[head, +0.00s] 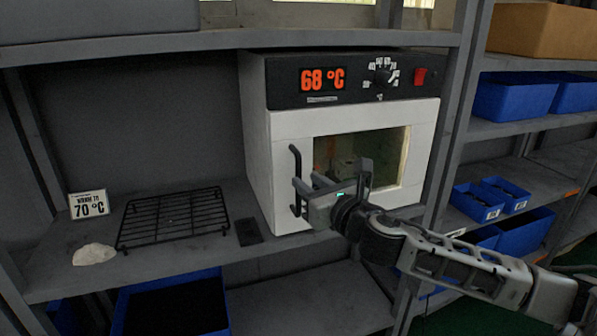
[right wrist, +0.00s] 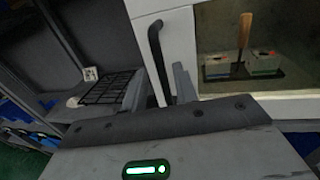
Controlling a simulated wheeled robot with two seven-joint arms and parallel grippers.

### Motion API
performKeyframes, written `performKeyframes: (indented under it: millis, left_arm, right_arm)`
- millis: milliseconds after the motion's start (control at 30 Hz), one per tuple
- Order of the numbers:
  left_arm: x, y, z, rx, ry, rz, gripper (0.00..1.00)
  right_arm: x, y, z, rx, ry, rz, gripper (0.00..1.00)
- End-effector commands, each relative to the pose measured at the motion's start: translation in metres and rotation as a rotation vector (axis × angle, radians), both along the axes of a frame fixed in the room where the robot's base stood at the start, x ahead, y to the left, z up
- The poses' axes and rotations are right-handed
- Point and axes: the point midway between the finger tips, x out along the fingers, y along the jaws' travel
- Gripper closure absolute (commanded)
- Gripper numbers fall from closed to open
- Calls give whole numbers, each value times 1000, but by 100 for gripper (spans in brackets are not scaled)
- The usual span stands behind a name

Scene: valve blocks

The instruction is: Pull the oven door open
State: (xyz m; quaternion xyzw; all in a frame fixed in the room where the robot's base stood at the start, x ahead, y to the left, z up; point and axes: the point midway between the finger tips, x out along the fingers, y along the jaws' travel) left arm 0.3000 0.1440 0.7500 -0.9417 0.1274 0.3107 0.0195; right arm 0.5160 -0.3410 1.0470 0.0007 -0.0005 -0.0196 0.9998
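The white oven (head: 272,150) stands on the shelf with its door (head: 420,150) shut. Its black vertical handle (head: 295,165) is on the door's left side. My right gripper (head: 308,185) is at the lower part of the handle. In the right wrist view, the handle (right wrist: 156,50) passes between the two fingers of my right gripper (right wrist: 160,88), with a visible gap beside it, so the gripper looks open around it. Through the door window, two grey blocks (right wrist: 217,66) and a wooden handle (right wrist: 244,32) show inside. My left gripper is out of view.
A black wire rack (head: 175,215), a "70 °C" sign (head: 88,205) and a pale cloth-like lump (head: 94,254) lie left of the oven. A shelf upright (head: 455,120) stands close on the right, with blue bins (head: 515,97) beyond.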

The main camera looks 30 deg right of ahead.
Motion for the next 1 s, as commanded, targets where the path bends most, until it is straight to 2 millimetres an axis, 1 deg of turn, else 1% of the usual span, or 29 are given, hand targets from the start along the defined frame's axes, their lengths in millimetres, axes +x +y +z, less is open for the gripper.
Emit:
performKeyframes:
  millis: [33, 100, 200, 300, 433, 667, 700, 800, 1000]
  left_arm:
    - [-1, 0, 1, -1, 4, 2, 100]
    - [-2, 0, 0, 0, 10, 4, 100]
    - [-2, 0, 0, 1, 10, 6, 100]
    - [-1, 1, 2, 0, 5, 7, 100]
    - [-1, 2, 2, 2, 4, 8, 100]
    - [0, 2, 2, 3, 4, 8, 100]
    - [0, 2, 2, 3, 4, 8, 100]
    - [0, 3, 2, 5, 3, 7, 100]
    - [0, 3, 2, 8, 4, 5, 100]
  right_arm:
    - [10, -1, 3, 5, -3, -4, 71]
    - [20, -1, 3, 3, -2, -3, 71]
    - [33, -2, 2, 3, -1, -3, 71]
    - [42, -2, 1, 3, 0, -1, 71]
    - [47, -2, 0, 1, 1, 0, 71]
    - [48, -2, -1, 0, 1, 0, 71]
    - [48, -2, -1, 0, 1, 0, 74]
    - [48, -2, -1, 0, 1, 0, 100]
    - [47, -1, -1, 0, 1, 3, 100]
